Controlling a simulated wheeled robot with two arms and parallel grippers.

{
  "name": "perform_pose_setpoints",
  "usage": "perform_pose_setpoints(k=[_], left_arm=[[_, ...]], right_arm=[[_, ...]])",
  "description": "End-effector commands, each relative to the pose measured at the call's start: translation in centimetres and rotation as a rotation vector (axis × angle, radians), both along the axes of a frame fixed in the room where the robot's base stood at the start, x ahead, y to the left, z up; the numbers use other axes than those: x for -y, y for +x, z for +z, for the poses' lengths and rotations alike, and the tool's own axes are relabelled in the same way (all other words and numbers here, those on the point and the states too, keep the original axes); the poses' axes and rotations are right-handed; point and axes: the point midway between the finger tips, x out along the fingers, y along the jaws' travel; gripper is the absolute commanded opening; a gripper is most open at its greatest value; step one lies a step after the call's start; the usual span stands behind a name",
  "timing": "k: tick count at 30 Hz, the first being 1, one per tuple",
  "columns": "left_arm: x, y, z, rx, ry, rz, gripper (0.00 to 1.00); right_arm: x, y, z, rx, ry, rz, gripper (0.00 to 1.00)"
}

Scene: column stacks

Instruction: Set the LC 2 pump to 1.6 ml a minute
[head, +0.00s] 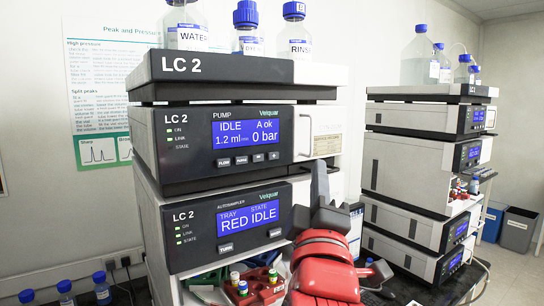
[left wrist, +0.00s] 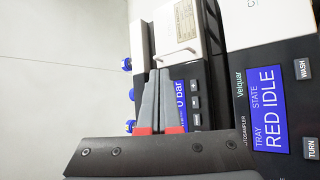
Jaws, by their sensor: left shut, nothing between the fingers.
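The LC 2 pump (head: 190,160) is the dark module under the top tray of the near stack. Its blue display (head: 246,132) reads IDLE, A ok, 1.2 ml/min, 0 bar. A row of small buttons (head: 248,159) lies under the display, the leftmost marked FLOW. My left gripper (head: 320,168) is shut and empty, in front of the stack, right of and below the button row. In the left wrist view its fingers (left wrist: 159,75) cover part of the pump's display (left wrist: 181,94), and several pump buttons (left wrist: 195,103) show beside them. My right gripper is not in view.
Below the pump is the autosampler (head: 205,225), with TURN and WASH buttons, reading tray RED, state IDLE. Capped bottles (head: 247,30) stand on top of the stack. A vial tray (head: 255,288) is below. A second stack (head: 415,160) stands at right.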

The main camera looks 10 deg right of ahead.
Motion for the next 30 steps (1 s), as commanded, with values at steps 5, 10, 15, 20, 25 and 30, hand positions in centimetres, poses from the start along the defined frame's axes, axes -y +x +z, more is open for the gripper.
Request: perform_pose_setpoints(k=[5,10,15,20,25,30], left_arm=[[-0.3,-0.4,0.3,-0.033,-0.033,-0.006,0.0],[-0.3,-0.4,0.3,-0.032,-0.031,-0.006,0.0],[-0.3,-0.2,0.4,-0.03,-0.03,-0.005,0.0],[-0.8,1.0,0.5,-0.029,-0.028,-0.002,0.0],[-1.7,3.2,0.6,-0.031,-0.028,-0.001,0.0],[-2.6,5.4,0.6,-0.028,-0.029,-0.003,0.0]], right_arm=[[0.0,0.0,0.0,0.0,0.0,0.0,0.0],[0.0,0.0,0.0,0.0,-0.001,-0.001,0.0],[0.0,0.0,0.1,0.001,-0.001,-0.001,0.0],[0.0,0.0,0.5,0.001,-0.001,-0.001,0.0],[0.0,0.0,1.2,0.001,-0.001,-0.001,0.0],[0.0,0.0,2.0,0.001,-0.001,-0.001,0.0]])
